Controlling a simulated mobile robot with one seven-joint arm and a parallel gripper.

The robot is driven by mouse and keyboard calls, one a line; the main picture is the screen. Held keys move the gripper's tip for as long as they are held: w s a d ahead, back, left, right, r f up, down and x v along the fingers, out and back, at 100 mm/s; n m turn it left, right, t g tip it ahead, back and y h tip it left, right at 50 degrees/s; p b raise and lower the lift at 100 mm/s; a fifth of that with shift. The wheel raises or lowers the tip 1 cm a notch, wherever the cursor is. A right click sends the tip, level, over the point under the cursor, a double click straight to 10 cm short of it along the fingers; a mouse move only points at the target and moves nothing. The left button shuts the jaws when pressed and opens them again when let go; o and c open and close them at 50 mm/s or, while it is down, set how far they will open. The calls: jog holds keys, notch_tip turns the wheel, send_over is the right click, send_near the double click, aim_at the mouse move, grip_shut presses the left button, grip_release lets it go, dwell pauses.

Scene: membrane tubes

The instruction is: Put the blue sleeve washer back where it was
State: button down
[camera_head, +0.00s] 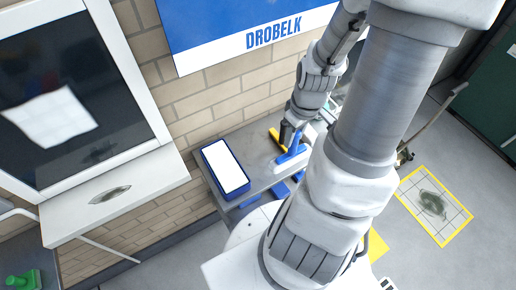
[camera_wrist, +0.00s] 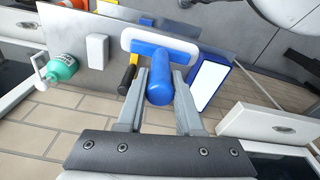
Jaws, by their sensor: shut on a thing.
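The blue sleeve washer is a T-shaped tool with a blue handle and a white sleeve along its crossbar. In the head view, the blue sleeve washer (camera_head: 292,155) is over the grey metal table (camera_head: 250,143), beside a yellow and black tool (camera_head: 277,138). In the wrist view, the washer (camera_wrist: 158,82) points its rounded handle end toward the camera, with the white sleeve beyond. My gripper (camera_wrist: 158,98) is shut on the handle, one finger on each side. In the head view my gripper (camera_head: 290,132) is partly hidden by my arm. I cannot tell whether the sleeve touches the table.
A blue tray with a white top (camera_head: 225,167) lies on the table's left part. The wrist view also shows a green bottle (camera_wrist: 62,67), a white block (camera_wrist: 97,50) and the yellow and black tool (camera_wrist: 128,78). A white-framed window with a ledge (camera_head: 110,190) is at left.

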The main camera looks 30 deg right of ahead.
jog(key=shift+w+d, duration=0.15)
jog(key=shift+w, duration=0.25)
jog(key=w+a+f+b, duration=0.4)
jog(key=w+a+f, duration=0.1)
jog(key=w+f, duration=0.5)
jog(key=shift+w+f, duration=0.15)
jog(key=shift+f, duration=0.4)
jog(key=c, duration=0.6)
grip_release()
jog(key=shift+o, duration=0.2)
notch_tip(320, 180, up, 12)
jog(key=s+p, duration=0.1)
jog(key=p, duration=0.1)
jog(key=shift+s, duration=0.15)
